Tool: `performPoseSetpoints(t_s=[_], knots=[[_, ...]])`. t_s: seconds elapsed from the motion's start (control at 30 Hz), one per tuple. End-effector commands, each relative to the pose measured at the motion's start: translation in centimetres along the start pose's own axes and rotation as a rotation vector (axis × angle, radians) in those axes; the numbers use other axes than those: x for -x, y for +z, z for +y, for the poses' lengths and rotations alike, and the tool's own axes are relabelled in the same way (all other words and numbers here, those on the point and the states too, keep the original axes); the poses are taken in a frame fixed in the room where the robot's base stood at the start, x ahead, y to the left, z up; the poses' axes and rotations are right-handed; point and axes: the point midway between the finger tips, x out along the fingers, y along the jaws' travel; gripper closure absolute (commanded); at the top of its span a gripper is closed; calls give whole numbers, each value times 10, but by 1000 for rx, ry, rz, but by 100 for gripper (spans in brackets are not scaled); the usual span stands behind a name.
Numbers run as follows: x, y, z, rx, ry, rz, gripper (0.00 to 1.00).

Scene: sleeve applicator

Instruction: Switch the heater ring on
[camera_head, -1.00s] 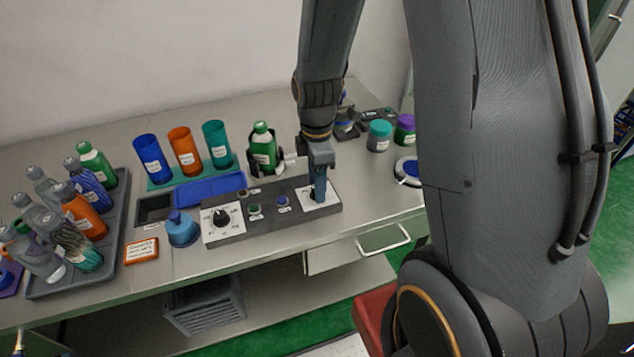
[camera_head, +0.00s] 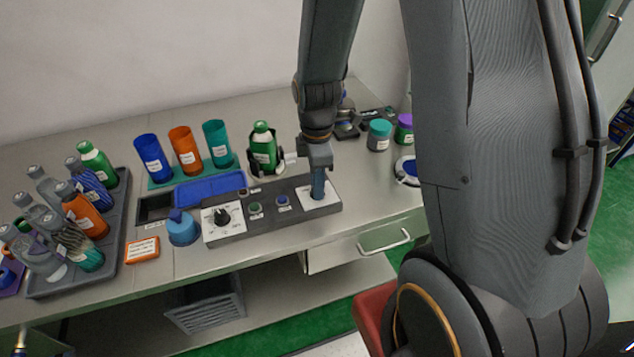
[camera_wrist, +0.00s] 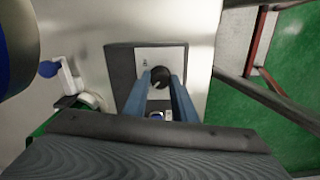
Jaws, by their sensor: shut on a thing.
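A grey control panel (camera_head: 268,223) lies along the front of the bench. At its right end is a white plate (camera_head: 330,198) with a dark rotary knob, mostly hidden by my fingers in the head view. My gripper (camera_head: 318,196) points down onto this plate. In the wrist view its two blue fingers (camera_wrist: 160,84) are shut on the black knob (camera_wrist: 160,72), one on each side. The plate's marks are too small to read. A green bottle (camera_head: 263,145) stands in a dark holder behind the panel; I cannot tell whether this holder is the heater ring.
The panel also bears a white-faced dial (camera_head: 222,219) and green and blue buttons (camera_head: 282,201). A tray of bottles (camera_head: 118,225) is further left. Lidded jars (camera_head: 379,135) stand behind right.

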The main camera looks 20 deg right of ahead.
Motion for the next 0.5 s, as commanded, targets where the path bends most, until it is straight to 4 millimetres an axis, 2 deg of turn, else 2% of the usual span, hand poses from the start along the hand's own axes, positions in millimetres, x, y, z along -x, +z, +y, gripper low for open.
performPoseSetpoints(t_s=[0.5], knots=[[1,0,-1,-419,-3,-1,98]])
